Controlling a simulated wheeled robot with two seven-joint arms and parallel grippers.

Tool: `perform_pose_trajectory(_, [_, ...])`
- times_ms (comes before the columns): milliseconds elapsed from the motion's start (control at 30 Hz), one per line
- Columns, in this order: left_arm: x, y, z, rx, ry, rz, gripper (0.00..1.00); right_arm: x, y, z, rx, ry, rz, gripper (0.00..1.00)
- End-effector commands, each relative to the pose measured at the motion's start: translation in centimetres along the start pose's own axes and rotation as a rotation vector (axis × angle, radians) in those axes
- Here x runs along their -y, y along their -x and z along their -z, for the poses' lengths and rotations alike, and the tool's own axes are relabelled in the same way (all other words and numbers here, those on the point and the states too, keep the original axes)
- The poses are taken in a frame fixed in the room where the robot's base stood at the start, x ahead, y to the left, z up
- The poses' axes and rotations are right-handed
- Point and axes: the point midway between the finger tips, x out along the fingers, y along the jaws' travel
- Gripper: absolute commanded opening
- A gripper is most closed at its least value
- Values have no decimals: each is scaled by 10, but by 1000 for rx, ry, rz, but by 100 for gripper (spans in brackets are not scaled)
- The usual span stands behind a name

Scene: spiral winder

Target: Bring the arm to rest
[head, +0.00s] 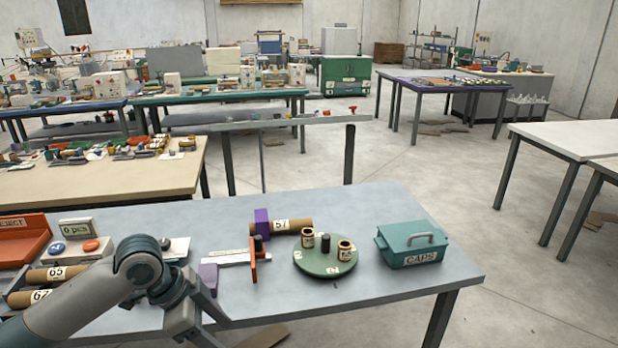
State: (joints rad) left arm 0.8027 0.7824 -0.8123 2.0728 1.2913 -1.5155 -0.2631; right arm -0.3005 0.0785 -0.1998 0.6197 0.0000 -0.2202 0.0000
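My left arm comes in from the lower left, bent, over the near left part of the grey-blue table (375,208). Its gripper (216,328) points down and to the right by the table's front edge. No object shows in it, and the finger gap is too unclear to judge. It is left of and nearer than the green round turntable (318,268), apart from it. My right arm and gripper are not in view.
A teal box labelled CAPS (412,250) stands at the right. More tubes (55,274) and a red tray (22,238) lie at left. The table's right front corner is clear.

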Motion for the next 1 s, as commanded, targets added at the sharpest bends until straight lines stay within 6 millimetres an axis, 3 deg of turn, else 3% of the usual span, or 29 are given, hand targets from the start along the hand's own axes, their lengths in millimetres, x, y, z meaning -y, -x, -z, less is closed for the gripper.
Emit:
perform_pose_trajectory(267, [33,-38,0,-70,129,43,60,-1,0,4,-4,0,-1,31])
perform_pose_trajectory(533, [82,-107,-24,-149,346,128,60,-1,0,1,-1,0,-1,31])
perform_pose_trajectory(767, [111,-208,-97,-172,603,241,60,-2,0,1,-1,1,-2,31])
perform_pose_trajectory(867, [107,-249,-136,-159,691,284,60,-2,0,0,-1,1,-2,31])
perform_pose_trajectory(1000, [87,-303,-192,-122,789,334,60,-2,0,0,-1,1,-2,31])
